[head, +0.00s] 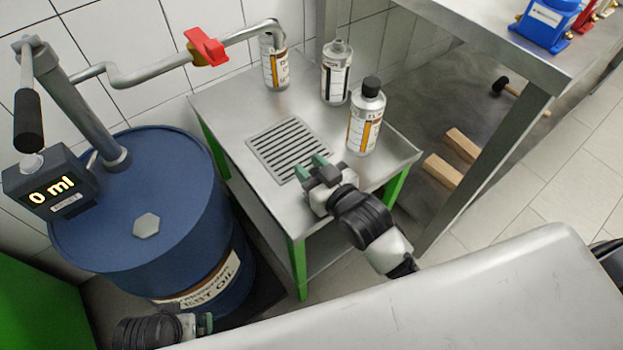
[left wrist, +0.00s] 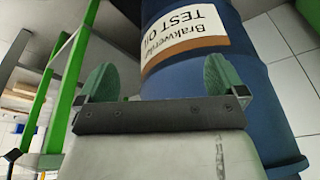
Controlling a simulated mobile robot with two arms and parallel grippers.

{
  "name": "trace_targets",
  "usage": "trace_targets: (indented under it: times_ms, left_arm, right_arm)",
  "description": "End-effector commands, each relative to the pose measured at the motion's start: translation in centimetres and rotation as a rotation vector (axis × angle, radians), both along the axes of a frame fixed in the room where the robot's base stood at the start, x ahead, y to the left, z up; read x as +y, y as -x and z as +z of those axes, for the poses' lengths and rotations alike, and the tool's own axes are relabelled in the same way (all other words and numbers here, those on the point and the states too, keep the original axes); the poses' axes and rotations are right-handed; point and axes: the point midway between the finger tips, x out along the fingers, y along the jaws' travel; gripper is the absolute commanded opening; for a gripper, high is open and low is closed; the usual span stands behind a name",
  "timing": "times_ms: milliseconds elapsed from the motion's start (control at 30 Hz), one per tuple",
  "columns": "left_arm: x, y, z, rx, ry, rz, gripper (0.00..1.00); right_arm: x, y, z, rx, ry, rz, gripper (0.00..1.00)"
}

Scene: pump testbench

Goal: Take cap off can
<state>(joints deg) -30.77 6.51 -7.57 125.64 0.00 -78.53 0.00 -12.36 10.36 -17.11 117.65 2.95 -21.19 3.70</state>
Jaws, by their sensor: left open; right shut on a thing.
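Three silver cans with labels stand upright on a small steel table. The front right can (head: 366,128) has a black cap (head: 371,86) on it. The middle can (head: 336,75) shows a bare grey neck. The left can (head: 275,68) stands below the spout of a pipe. My right gripper (head: 309,167) is over the table, left of and in front of the capped can and apart from it. It is shut on a small dark thing, apparently a cap, mostly hidden between the fingers. My left gripper (left wrist: 160,80) is open and empty, low in front of the blue drum.
The steel table (head: 230,100) has a drain grate (head: 288,148) and green legs. A blue oil drum (head: 150,190) with a pump, a red valve handle (head: 206,46) and a "0 ml" display (head: 52,190) stands left. A higher workbench (head: 470,35) stands right.

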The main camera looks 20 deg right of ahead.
Motion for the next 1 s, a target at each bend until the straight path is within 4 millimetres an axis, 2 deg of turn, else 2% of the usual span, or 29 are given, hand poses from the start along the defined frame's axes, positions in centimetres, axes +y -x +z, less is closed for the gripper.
trace_targets:
  times_ms: [100,300,700,733,867,1000]
  left_arm:
    - [0.1,0.3,1.8,-0.015,0.001,0.001,0.99]
    - [0.2,1.0,4.4,-0.025,0.001,0.003,0.99]
    - [0.2,1.0,4.7,-0.026,0.001,0.003,0.99]
    - [0.2,1.0,4.8,-0.027,0.001,0.003,0.99]
    - [0.2,1.0,4.8,-0.027,0.001,0.003,0.99]
    - [0.2,1.0,4.8,-0.027,0.001,0.003,0.99]
  right_arm:
    - [0.0,0.1,-2.0,0.004,0.001,0.0,0.06]
    - [0.0,0.1,-3.5,0.002,0.001,0.0,0.06]
    - [-0.1,0.1,-3.9,0.003,0.001,-0.001,0.06]
    - [-0.1,0.1,-3.8,0.003,0.001,-0.001,0.39]
    - [-0.1,0.1,-3.8,0.003,0.001,-0.001,0.59]
    - [-0.1,0.1,-3.8,0.002,0.001,-0.001,0.6]
